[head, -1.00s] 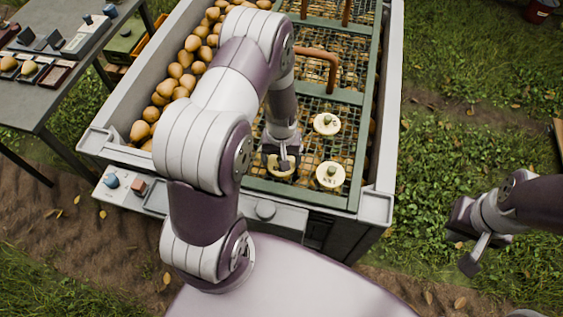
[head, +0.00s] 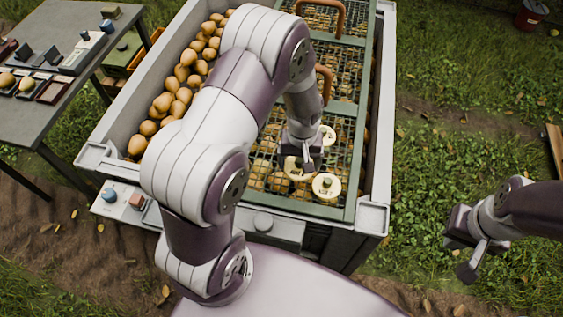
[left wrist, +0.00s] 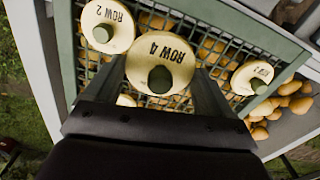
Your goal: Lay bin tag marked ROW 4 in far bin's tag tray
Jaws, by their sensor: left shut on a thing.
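My left gripper (head: 303,166) is shut on the knob of a round cream tag marked ROW 4 (left wrist: 160,50). In the head view this tag (head: 293,170) is partly hidden by the gripper. It appears to be above the mesh lid. A tag marked ROW 2 (left wrist: 107,25) and another tag with unclear lettering (left wrist: 252,77) show on either side of it in the left wrist view. In the head view two other tags show, one nearer (head: 327,186) and one farther (head: 328,135). My right gripper (head: 470,248) is over the grass, its jaw gap unclear. I cannot identify the far bin's tag tray.
A table (head: 60,115) with small trays stands at left.

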